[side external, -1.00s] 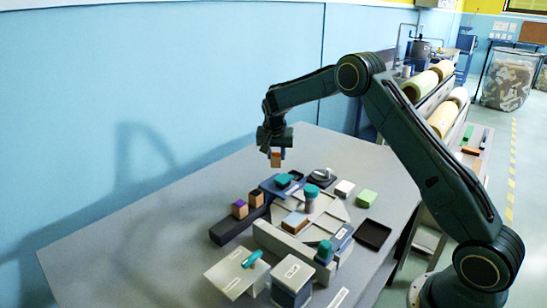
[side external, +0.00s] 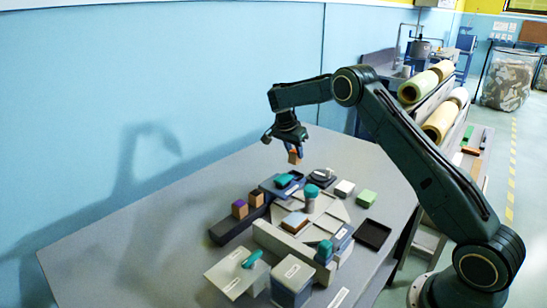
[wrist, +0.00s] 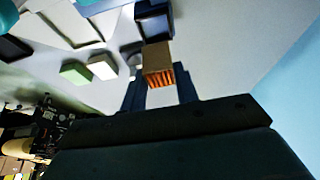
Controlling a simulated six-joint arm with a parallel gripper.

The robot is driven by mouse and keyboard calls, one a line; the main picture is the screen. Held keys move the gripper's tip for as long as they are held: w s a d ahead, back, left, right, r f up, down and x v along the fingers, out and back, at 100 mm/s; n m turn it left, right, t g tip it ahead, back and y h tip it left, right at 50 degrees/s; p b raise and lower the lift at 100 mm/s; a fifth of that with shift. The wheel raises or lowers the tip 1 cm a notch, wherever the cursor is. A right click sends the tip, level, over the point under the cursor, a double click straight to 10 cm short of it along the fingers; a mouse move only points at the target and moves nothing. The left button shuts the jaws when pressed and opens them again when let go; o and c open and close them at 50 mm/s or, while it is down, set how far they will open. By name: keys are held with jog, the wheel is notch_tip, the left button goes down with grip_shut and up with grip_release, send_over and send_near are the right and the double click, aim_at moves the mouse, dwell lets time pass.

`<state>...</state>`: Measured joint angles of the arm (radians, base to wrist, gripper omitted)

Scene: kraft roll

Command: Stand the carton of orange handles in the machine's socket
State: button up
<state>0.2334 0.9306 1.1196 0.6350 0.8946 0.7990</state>
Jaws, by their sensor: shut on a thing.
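The carton of orange handles (side external: 294,157) is a small brown box, held tilted in the air above the far part of the table. In the wrist view the carton (wrist: 157,62) shows its orange-striped end between the fingers. My gripper (side external: 293,149) is shut on it. The machine (side external: 318,212) stands mid-table, with teal knobs and a pale plate, in front of and below the carton. Its dark blue part (side external: 283,187) is the nearest portion below the carton. I cannot tell for sure which opening is the socket.
Two other cartons, one purple-topped (side external: 240,208) and one dark-topped (side external: 256,198), stand in a dark rack (side external: 228,229) at left. A white block (side external: 344,188), a green block (side external: 366,198) and a black tray (side external: 373,235) lie right of the machine. The table's left side is clear.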

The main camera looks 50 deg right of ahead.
aim_at(292, 161)
jog(key=shift+f, duration=2.35)
jog(key=shift+f, duration=0.8)
dwell(1.2)
jog(key=o, duration=1)
jog(key=shift+a, duration=0.1)
jog(key=v, duration=1.3)
jog(key=shift+a+r, duration=0.1)
jog(key=shift+r, duration=0.2)
